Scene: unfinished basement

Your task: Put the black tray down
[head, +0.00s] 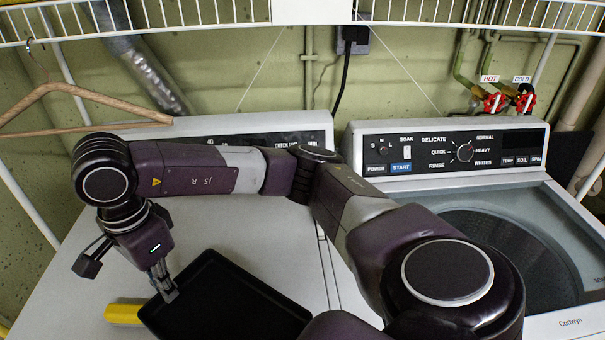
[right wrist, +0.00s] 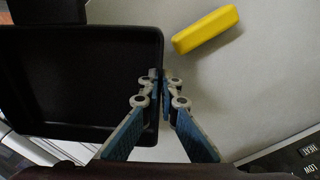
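The black tray (head: 228,306) is at the bottom of the head view, over the white top of the left machine (head: 85,290). Its near part is cut off by the frame. My right gripper (head: 166,288) reaches down to the tray's left edge. In the right wrist view, the fingers (right wrist: 160,82) close together on the rim of the black tray (right wrist: 90,85). I cannot tell whether the tray's underside touches the machine top. My left gripper is not seen in the head view.
A yellow object (head: 123,314) lies left of the tray; it also shows in the right wrist view (right wrist: 206,29), apart from the tray. A washer (head: 480,225) stands on the right. A wooden hanger (head: 75,105) hangs at the left from a wire shelf (head: 200,14).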

